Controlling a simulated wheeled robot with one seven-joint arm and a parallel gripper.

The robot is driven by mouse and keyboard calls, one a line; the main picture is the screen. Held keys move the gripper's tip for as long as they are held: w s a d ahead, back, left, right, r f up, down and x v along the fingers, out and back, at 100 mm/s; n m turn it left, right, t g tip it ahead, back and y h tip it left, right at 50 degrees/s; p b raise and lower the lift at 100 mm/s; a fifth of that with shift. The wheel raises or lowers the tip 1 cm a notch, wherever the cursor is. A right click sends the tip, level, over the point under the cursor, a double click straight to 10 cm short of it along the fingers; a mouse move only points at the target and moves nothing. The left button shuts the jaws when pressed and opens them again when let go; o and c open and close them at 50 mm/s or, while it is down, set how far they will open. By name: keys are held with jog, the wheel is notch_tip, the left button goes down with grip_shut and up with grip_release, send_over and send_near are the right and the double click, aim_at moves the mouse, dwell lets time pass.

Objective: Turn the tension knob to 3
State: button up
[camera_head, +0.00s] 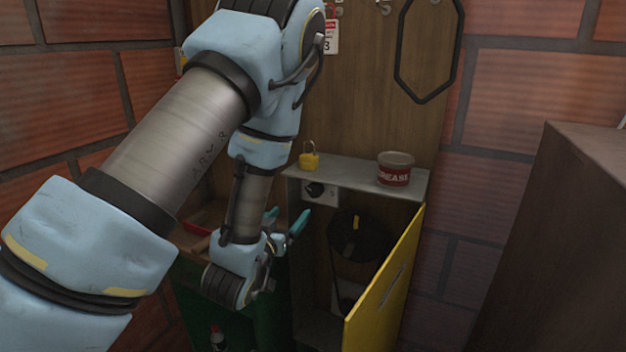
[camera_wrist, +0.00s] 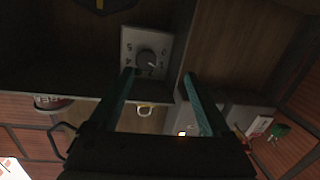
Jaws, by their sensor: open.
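The tension knob (camera_head: 315,188) is a small dark dial on a pale plate at the top left inside the open cabinet. In the wrist view the round grey knob (camera_wrist: 147,60) sits on its numbered plate (camera_wrist: 130,38), where 5 and 4 can be read on the left side. A small light mark shows on the knob, but its exact setting is unclear. My gripper (camera_head: 287,218) is open with teal fingers, to the lower left of the knob. In the wrist view my gripper (camera_wrist: 158,73) has its fingertips spread just below the knob, apparently not touching it.
The cabinet's yellow door (camera_head: 385,285) stands open on the right. A black drum (camera_head: 358,236) is inside. A yellow padlock (camera_head: 309,158) and a red grease can (camera_head: 396,169) stand on top.

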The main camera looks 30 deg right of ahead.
aim_at(314, 192)
jog(key=d+b, duration=0.1)
jog(key=b, duration=0.2)
jog(key=d+b, duration=0.1)
jog(key=b, duration=0.2)
jog(key=d+h+b, duration=0.1)
jog(key=b, duration=0.2)
jog(key=shift+s+r+m, duration=0.1)
jog(key=shift+r+m, duration=0.2)
jog(key=shift+b, duration=0.75)
jog(key=p+x, duration=0.1)
jog(key=x, duration=0.1)
jog(key=p+x, duration=0.1)
jog(key=x, duration=0.2)
jog(key=p+x, duration=0.1)
jog(key=x, duration=0.1)
jog(key=shift+d+r+p, duration=0.15)
jog(key=shift+r+p, duration=0.1)
jog(key=shift+p, duration=0.1)
jog(key=shift+w+d+f, duration=0.1)
jog(key=shift+w+d, duration=0.3)
jog(key=shift+w, duration=0.05)
grip_shut()
